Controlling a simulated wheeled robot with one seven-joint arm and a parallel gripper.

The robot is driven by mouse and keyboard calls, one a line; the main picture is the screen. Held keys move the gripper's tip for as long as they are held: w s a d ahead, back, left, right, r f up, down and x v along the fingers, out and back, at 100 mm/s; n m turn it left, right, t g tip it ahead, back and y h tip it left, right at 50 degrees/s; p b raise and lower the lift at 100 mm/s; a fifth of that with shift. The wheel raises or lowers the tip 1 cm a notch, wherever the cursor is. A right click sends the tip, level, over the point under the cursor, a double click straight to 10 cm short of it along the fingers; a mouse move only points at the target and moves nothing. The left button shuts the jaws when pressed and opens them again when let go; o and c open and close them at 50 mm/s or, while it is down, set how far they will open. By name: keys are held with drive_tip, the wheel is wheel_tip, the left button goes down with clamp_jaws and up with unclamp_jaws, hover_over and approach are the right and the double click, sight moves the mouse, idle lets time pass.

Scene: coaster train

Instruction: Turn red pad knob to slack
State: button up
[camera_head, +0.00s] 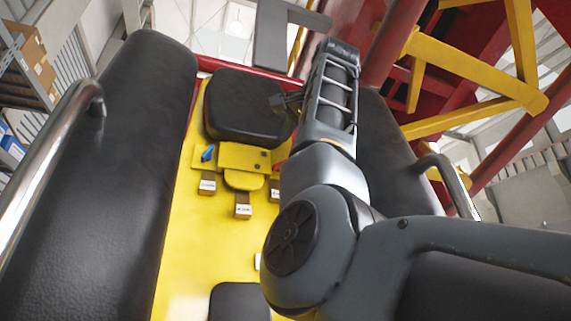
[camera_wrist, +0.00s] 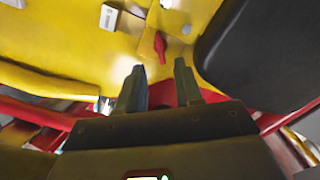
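The red pad knob (camera_wrist: 160,47) is a small red lever on a yellow panel in the wrist view. It lies just beyond my gripper (camera_wrist: 159,75), roughly in line with the gap between the two fingertips. The fingers are apart, with nothing held between them. The knob looks clear of both fingers. In the head view only a sliver of red shows beside my arm, and I cannot tell if it is the knob. My arm hides much of that side of the panel.
A blue knob (camera_head: 208,153) sits on the left of the yellow panel (camera_head: 240,158). A black pad (camera_head: 245,105) is above it. Small label plates (camera_head: 243,211) stand below. Black side cushions (camera_head: 120,180) and a metal rail (camera_head: 45,180) bound the left.

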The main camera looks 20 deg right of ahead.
sight(280, 163)
drive_tip(key=p+x, duration=0.2)
drive_tip(key=x, duration=0.4)
drive_tip(key=shift+w+p, duration=0.3)
drive_tip(key=shift+w, duration=0.05)
drive_tip(key=shift+w+f, duration=0.25)
drive_tip(key=shift+w, duration=0.2)
clamp_jaws()
